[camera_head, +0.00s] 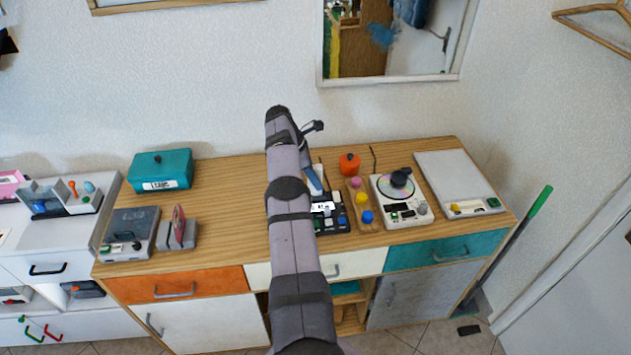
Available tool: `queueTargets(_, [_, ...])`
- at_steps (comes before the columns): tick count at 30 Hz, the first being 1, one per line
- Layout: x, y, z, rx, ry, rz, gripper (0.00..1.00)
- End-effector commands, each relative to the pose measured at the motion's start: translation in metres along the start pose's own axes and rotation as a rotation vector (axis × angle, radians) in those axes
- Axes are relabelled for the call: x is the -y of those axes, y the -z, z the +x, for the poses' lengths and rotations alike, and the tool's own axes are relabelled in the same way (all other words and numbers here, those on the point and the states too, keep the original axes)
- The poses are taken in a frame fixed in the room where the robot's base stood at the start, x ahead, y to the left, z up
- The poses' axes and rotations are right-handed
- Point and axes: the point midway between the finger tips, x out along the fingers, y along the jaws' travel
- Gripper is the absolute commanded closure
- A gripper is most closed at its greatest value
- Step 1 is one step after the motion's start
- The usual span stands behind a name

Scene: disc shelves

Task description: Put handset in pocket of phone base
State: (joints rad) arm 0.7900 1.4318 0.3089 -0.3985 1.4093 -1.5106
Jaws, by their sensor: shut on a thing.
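The phone base (329,222) is a dark unit with a small white display and several keys, on the wooden cabinet top just right of my arm. Its left part is hidden behind my arm. The blue handset (313,181) is long and narrow and leans at a tilt over the back of the base. My gripper (306,160) is mostly hidden behind my arm and is shut on the handset near its upper end. Whether the handset touches the base or its pocket cannot be told from this view.
Right of the base are a wooden strip with coloured knobs (358,198), an orange pot (349,163), a disc player (400,200) and a white scale (459,184). A teal box (160,170) and a grey device (130,233) stand left. Bare wood lies left of my arm.

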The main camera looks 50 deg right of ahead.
Motion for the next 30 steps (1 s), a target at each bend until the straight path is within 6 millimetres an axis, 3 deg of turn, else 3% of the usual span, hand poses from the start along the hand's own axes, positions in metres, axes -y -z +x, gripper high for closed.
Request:
queueTargets(8, [0.000, 0.001, 0.003, 0.000, -0.001, 0.000, 1.00])
queueTargets(9, [0.000, 0.001, 0.002, 0.000, 0.000, 0.000, 0.77])
queueTargets(11, [0.000, 0.001, 0.002, 0.000, 0.000, 0.000, 0.63])
queueTargets(23, [0.000, 0.000, 0.000, 0.000, 0.000, 0.000, 0.63])
queueTargets(30, [-0.001, 0.000, -0.020, 0.000, -0.002, -0.001, 0.63])
